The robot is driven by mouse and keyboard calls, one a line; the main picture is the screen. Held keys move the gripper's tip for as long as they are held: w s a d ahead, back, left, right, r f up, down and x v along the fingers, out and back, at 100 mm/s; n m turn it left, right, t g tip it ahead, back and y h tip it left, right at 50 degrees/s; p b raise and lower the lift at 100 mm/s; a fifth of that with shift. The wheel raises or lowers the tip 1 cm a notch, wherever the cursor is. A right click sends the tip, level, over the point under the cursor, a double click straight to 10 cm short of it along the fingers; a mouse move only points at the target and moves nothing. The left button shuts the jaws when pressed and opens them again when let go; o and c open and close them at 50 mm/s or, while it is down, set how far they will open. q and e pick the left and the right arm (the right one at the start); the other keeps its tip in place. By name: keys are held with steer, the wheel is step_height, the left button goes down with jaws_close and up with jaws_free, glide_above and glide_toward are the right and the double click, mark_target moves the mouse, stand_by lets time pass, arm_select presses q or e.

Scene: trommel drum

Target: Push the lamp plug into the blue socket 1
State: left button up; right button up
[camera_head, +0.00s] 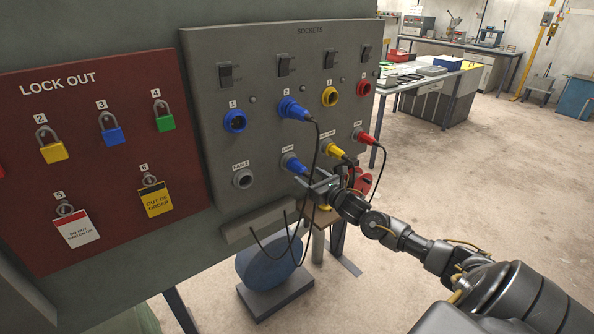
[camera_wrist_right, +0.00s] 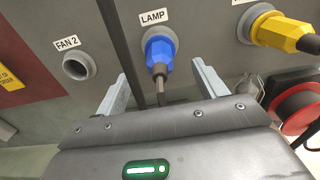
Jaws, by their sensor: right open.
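The blue lamp plug (camera_head: 293,163) sits in the holder labelled LAMP, low on the grey sockets panel. It also shows in the right wrist view (camera_wrist_right: 159,52), with its dark cable hanging from its near end. Blue socket 1 (camera_head: 235,121) is at the panel's upper left and looks empty. My right gripper (camera_head: 313,181) is close to the panel, at the lamp plug. In the wrist view its fingers (camera_wrist_right: 160,84) are apart, one on each side of the plug's cable end, not closed on it. My left gripper is not in view.
A blue plug (camera_head: 291,109) with a cable is in socket 2. A yellow plug (camera_head: 332,150) and a red plug (camera_head: 364,138) sit right of the lamp plug. The empty FAN 2 holder (camera_head: 243,179) is to its left. A lock-out board (camera_head: 100,170) hangs further left.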

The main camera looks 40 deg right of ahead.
mark_target(304, 173)
steer(key=w+b, duration=0.3)
steer(key=w, duration=0.2)
steer(key=shift+w+d+f, duration=0.1)
steer(key=shift+w+f, duration=0.05)
steer(key=shift+w, duration=0.1)
steer(key=shift+w+b, duration=0.35)
steer(key=shift+w, duration=0.25)
steer(key=shift+r, duration=0.2)
steer(key=shift+b, duration=0.35)
stand_by(0.4)
steer(key=c, duration=1.5)
steer(key=shift+s+f+p, duration=0.1)
steer(key=shift+s+p, duration=0.2)
steer(key=shift+s, duration=0.1)
steer(key=shift+c, duration=0.2)
steer(key=shift+s+p, duration=0.95)
steer(key=shift+s, duration=1.6)
